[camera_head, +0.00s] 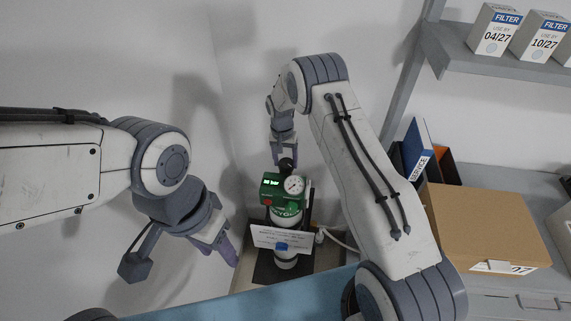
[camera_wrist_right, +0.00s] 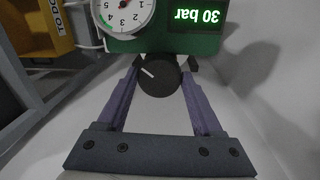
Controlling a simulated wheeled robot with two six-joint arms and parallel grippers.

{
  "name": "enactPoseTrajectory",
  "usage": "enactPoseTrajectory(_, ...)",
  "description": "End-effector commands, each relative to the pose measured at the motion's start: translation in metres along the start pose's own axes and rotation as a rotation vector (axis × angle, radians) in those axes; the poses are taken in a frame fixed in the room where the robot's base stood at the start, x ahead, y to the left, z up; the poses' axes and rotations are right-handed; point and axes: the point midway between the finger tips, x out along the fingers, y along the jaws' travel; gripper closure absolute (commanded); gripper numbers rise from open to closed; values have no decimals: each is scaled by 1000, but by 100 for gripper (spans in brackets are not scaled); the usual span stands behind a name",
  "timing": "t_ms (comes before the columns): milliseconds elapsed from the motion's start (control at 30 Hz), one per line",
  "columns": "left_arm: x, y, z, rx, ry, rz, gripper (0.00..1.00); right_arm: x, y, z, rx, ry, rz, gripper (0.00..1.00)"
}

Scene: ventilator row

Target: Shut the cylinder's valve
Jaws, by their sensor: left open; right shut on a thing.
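The cylinder (camera_head: 286,258) stands upright in the corner, with a green valve block (camera_head: 284,192) on top. The block carries a round dial gauge (camera_head: 294,185) and a lit green display. In the right wrist view the display (camera_wrist_right: 197,16) reads 30 bar, upside down. My right gripper (camera_head: 285,160) comes down from above and is shut on the black valve knob (camera_wrist_right: 159,75), one finger on each side. The knob has a white pointer line. My left gripper (camera_head: 222,250) is open and empty, to the left of the cylinder and apart from it.
A white notice card (camera_head: 282,238) hangs at the cylinder's front. A blue surface (camera_head: 240,297) lies in front. To the right are a cardboard box (camera_head: 486,222), binders (camera_head: 416,150) and a shelf with filter boxes (camera_head: 495,30). Walls stand close behind and left of the cylinder.

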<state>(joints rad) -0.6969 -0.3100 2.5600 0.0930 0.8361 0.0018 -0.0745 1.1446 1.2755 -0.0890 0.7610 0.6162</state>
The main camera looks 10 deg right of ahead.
Motion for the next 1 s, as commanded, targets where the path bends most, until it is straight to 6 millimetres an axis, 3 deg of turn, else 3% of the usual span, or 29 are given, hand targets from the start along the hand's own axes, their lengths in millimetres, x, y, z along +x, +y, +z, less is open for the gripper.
enactPoseTrajectory(300,22,-2,1,1,0,0,50,2,0,1,-300,22,0,88)
enactPoseTrajectory(1000,42,-3,2,2,0,0,50,1,3,1,-962,69,1,88)
